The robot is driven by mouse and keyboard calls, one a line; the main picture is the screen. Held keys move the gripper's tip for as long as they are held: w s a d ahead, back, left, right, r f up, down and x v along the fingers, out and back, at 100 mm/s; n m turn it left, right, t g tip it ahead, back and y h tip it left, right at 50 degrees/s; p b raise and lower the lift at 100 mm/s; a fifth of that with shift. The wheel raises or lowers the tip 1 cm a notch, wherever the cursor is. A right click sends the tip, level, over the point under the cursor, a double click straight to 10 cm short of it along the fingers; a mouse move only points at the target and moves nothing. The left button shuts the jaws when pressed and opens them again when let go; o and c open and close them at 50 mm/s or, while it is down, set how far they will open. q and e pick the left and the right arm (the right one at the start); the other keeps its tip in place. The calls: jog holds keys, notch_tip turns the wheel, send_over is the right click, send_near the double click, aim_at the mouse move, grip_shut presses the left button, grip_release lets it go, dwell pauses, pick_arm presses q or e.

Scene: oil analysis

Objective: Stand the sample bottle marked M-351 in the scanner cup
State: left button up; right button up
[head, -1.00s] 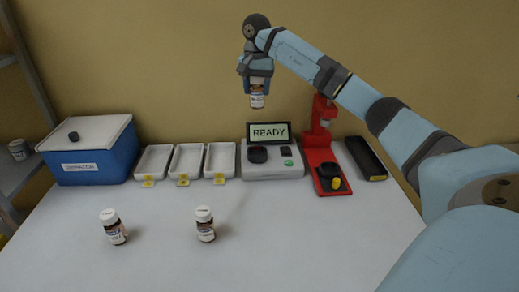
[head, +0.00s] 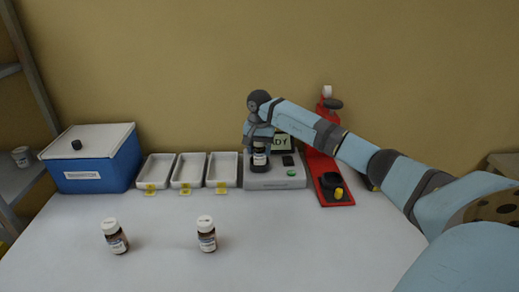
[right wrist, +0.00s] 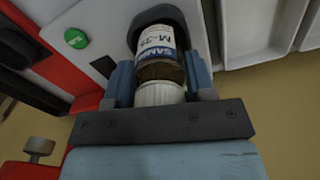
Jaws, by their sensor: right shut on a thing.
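My right gripper (head: 259,145) is shut on a brown sample bottle (head: 259,160) with a white label. The bottle is upright at the scanner's cup. In the right wrist view the bottle (right wrist: 157,50) has a white cap between the fingers (right wrist: 158,82), and its label reads "SAMP…" and "M-3…", the rest hidden. Its lower end is inside the rim of the dark scanner cup (right wrist: 178,18); I cannot tell whether it touches the cup's floor. The scanner (head: 278,181) is a light grey box with a green button and a display partly hidden by my arm. My left gripper is not in view.
Two other brown bottles with white caps stand at the front, one left (head: 115,238) and one nearer the middle (head: 207,236). Three white trays (head: 187,184) and a blue box (head: 91,168) are left of the scanner. A red stand (head: 326,177) is close on its right.

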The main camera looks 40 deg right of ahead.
jog(key=shift+f, duration=0.2)
jog(key=shift+f, duration=0.1)
jog(key=o, duration=0.9)
jog(key=shift+f, duration=0.1)
jog(key=shift+o, duration=0.2)
notch_tip(320, 180, up, 13)
jog(key=shift+f, duration=0.15)
jog(key=shift+a+f, duration=0.1)
